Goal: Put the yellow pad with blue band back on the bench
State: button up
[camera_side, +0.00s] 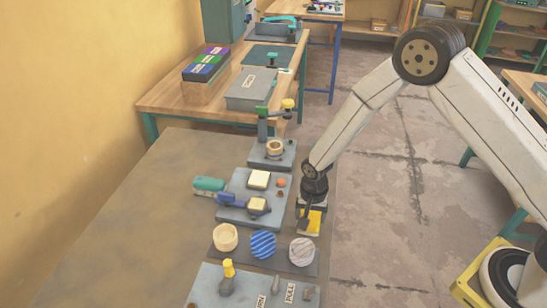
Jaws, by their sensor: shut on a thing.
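My gripper (308,210) points down near the right edge of the brown bench (135,215), to the right of the grey press plate. It is shut on a yellow pad (313,223), partly hidden by the fingers. I cannot make out a blue band on it. I cannot tell whether the pad touches the surface below.
In front is a dark tray (276,268) with a cream disc (225,237), a blue striped disc (262,245) and a grey-brown disc (302,251). The bench's left side is clear.

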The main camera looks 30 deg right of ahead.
aim_at(311, 214)
jog(key=shift+f, duration=0.1)
jog(key=o, duration=0.9)
notch_tip(311, 214, up, 12)
dwell(0.6)
jog(key=shift+r, duration=0.2)
jog(key=s+d+r+n+t, duration=0.1)
jog(key=s+d+r+n, duration=0.2)
jog(key=s, duration=0.4)
jog(key=s+d+r+n+t, duration=0.1)
jog(key=s+d+r+n, duration=0.3)
jog(key=s+d+n, duration=0.1)
jog(key=shift+s+d+n+t, duration=0.35)
jog(key=shift+s+n, duration=0.15)
jog(key=shift+s, duration=0.55)
